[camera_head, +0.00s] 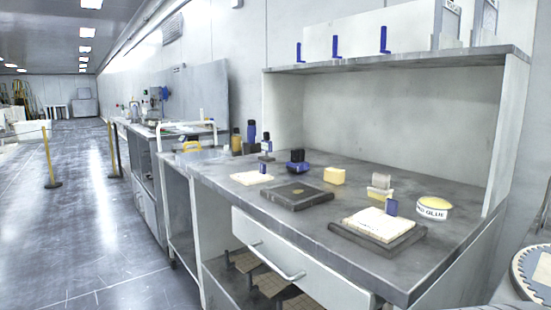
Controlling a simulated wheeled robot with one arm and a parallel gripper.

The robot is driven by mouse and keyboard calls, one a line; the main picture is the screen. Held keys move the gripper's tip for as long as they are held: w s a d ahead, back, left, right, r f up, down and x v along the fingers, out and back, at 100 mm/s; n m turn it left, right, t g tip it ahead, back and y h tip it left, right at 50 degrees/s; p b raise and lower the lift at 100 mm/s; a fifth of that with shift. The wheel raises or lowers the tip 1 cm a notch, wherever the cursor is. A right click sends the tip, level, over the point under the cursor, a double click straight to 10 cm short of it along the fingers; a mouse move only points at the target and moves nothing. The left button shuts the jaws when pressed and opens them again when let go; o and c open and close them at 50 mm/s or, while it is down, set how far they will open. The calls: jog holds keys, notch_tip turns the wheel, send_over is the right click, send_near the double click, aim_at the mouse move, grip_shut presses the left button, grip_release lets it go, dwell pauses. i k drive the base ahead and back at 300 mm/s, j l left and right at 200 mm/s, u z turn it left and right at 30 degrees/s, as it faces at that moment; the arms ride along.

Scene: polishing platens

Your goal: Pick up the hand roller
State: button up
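I cannot tell for sure which object is the hand roller. A small pale cylinder on a yellowish base (380,186) stands on the grey workbench (330,214), right of the middle, and may be it. A dark blue object with a dark rounded top (298,163) stands farther back on the bench and is another possible one. My gripper is not in view.
A dark plate (297,196) and a dark tray with a white cloth (335,232) lie near the front edge. A shelf (400,60) overhangs the bench.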

aim_at(297, 156)
jog(key=i+j, duration=0.15)
jog(key=j, duration=0.25)
jog(key=i+j, duration=0.2)
jog(key=j, duration=0.15)
jog(key=i+j, duration=0.15)
jog(key=j, duration=0.25)
jog(key=i+j, duration=0.15)
jog(key=j, duration=0.25)
jog(key=i+j, duration=0.2)
jog(key=j, duration=0.2)
jog(key=i+j, duration=0.15)
jog(key=j, duration=0.2)
jog(key=i+j, duration=0.2)
jog(key=j, duration=0.2)
jog(key=z, duration=0.05)
